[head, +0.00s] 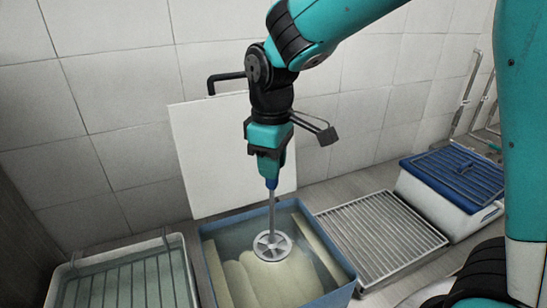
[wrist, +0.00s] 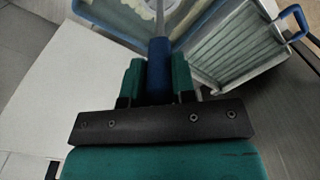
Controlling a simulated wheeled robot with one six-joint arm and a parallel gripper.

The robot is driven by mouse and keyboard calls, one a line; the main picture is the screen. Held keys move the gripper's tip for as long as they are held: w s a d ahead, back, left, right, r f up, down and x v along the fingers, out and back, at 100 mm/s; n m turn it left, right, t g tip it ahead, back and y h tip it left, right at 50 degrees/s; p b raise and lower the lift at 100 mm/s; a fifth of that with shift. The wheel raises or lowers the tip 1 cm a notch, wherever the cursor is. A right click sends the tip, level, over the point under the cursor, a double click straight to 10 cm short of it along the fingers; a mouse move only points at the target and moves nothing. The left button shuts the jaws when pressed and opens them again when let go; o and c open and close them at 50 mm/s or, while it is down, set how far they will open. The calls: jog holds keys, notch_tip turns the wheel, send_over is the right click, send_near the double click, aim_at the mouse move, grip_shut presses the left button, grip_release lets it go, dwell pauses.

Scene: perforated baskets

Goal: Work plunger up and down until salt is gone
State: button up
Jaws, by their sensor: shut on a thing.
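The plunger (head: 271,245) has a grey rod with a blue handle and a pale spoked disc at its lower end. My gripper (head: 270,178) is shut on the blue handle and holds the plunger upright over the blue-rimmed tub (head: 349,283). The disc shows at the tub's opening, over cloudy liquid and pale rounded shapes. I cannot tell whether the disc touches the liquid. In the wrist view, the blue handle (wrist: 159,68) sits between the green fingers of my gripper (wrist: 159,80). No separate salt grains can be made out.
A metal drain rack (head: 380,238) stands right of the tub, with a white box with a blue slatted lid (head: 460,172) beyond it. A clear tray with a wire rack (head: 125,283) is at the left. A white board (head: 225,150) leans on the tiled wall behind.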

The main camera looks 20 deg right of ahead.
notch_tip(320, 180, down, 13)
jog(key=b, duration=0.9)
jog(key=shift+d, duration=0.35)
jog(key=shift+f, duration=0.15)
dwell(0.4)
